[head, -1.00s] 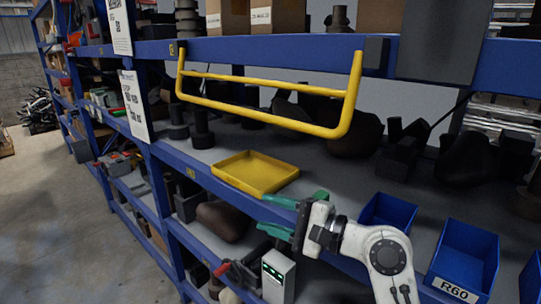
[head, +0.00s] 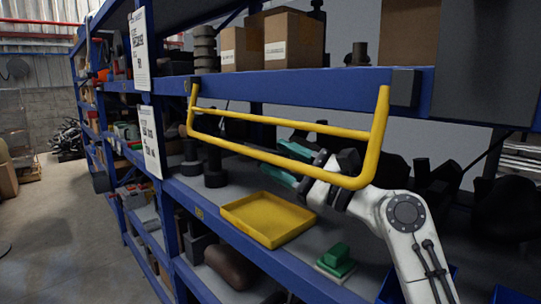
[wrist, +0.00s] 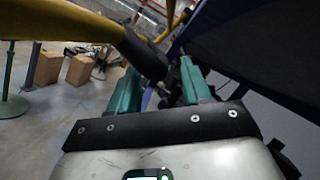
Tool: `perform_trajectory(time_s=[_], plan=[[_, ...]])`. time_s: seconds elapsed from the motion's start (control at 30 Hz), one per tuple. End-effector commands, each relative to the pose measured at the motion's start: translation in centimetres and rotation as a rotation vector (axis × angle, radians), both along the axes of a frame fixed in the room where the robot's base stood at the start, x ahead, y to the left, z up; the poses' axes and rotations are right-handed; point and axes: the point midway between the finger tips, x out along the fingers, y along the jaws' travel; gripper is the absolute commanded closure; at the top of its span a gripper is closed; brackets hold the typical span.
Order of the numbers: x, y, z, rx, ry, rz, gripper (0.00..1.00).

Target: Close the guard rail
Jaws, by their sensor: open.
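The yellow guard rail (head: 270,158) hangs in front of the upper blue shelf beam (head: 330,88), with its two side arms reaching up to the beam. My gripper (head: 284,163) is near the rail's lower right part. Its green fingers point left, appear to lie behind the lower bar, and are spread and empty. In the wrist view, my gripper (wrist: 157,85) shows two green fingers apart. A yellow bar of the guard rail (wrist: 65,20) crosses close at the upper left, leading to a dark part near the fingertips. I cannot tell whether they touch.
A yellow tray (head: 268,220) lies on the shelf below the rail. A green-and-white object (head: 336,261) is at the front. Blue bins (head: 392,288) are partly hidden by my arm. Cardboard boxes (head: 293,40) stand above the beam. The aisle floor (head: 60,230) on the left is open.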

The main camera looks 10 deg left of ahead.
Motion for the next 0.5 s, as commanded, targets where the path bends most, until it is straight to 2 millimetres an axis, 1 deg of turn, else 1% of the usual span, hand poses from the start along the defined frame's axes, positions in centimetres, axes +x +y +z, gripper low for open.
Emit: perform_trajectory(time_s=[0.03, 0.2, 0.33, 0.5], plan=[[0.2, 0.8, 0.2, -0.002, -0.001, 0.002, 0.52], [0.9, 2.2, 0.7, -0.001, 0.0, 0.001, 0.52], [1.1, 2.7, 0.8, -0.001, -0.001, 0.0, 0.52], [1.1, 2.7, 0.9, -0.001, -0.001, 0.0, 0.52]])
